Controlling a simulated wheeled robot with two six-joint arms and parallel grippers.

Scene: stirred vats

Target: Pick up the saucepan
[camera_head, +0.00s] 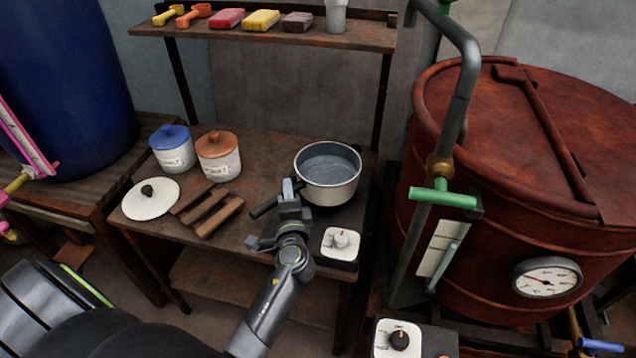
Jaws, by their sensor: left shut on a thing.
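A light-coloured saucepan (329,188) with a grey inside stands upright at the right of the wooden bench, on or just over a dark base. Its dark handle (264,208) points to the lower left. My left gripper (288,190) is at the handle by the pan's left side and is shut on it; the fingers hide part of the handle. What lies under the pan is mostly hidden. My right gripper is not in view.
A white knob box (341,243) sits in front of the pan. A white lid (150,198), wooden slats (206,208) and blue-lidded (172,149) and orange-lidded (218,156) jars stand left. A red vat (520,180) with a pipe (463,90) is close right. A shelf (290,36) hangs behind.

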